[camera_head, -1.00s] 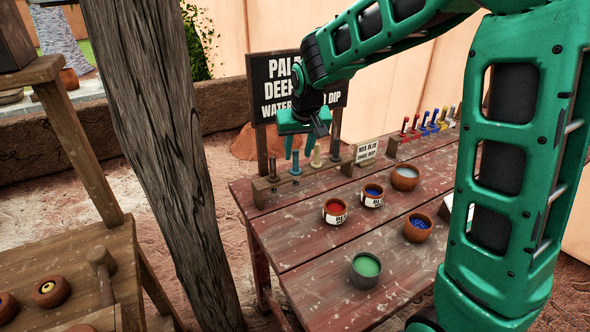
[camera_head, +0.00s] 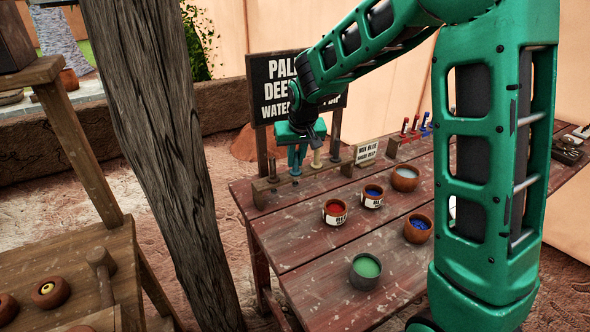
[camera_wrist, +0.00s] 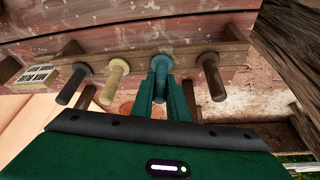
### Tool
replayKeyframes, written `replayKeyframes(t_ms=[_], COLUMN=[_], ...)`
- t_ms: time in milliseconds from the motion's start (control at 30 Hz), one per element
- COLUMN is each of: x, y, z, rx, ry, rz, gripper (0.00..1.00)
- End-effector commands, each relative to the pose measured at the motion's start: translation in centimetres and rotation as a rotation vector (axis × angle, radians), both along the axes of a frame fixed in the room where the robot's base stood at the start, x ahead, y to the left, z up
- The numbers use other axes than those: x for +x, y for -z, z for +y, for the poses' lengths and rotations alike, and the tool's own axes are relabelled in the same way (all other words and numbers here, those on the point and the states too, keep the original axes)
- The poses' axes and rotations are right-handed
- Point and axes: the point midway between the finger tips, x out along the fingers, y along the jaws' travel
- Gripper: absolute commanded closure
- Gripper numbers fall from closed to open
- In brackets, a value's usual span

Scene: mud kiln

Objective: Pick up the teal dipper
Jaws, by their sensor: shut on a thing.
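The teal dipper (camera_wrist: 160,66) stands upright in the wooden rack (camera_wrist: 140,57), between my fingers in the wrist view. My gripper (camera_wrist: 160,92) points down and is shut on its handle. In the head view, my gripper (camera_head: 297,158) is over the rack (camera_head: 259,192), and the lower part of the teal dipper (camera_head: 295,171) shows below the fingers. The fingers hide much of the handle.
A brown dipper (camera_wrist: 211,76) stands close on one side, a cream dipper (camera_wrist: 116,78) on the other, with a dark dipper (camera_wrist: 75,82) beyond it. A sign (camera_head: 270,90) rises behind. Red (camera_head: 335,211), blue (camera_head: 372,195) and green (camera_head: 365,270) pots stand on the table.

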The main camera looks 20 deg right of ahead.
Motion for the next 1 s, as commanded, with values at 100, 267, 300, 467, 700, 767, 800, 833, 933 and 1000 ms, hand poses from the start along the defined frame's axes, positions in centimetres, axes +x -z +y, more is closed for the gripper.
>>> replayKeyframes(t_ms=[100,267,300,467,700,767,800,833,933,1000], x=[0.0,0.0,0.1,0.1,0.1,0.1,0.1,0.0,0.0,0.0], y=[0.0,-1.0,-1.6,-4.6,-8.6,-9.2,-9.5,-9.7,-10.0,-10.0], z=[0.0,0.0,0.0,0.0,0.0,0.0,0.0,0.0,0.0,0.0], rx=[0.000,0.000,0.000,0.001,0.001,0.001,0.001,0.001,0.000,0.000], ry=[0.000,0.000,0.000,0.000,0.000,0.000,0.000,0.000,0.000,0.000], rz=[0.000,-0.001,-0.003,-0.004,-0.003,-0.003,-0.002,-0.001,0.001,0.001], gripper=[1.00,1.00,1.00,1.00,1.00,1.00,1.00,1.00,1.00,1.00])
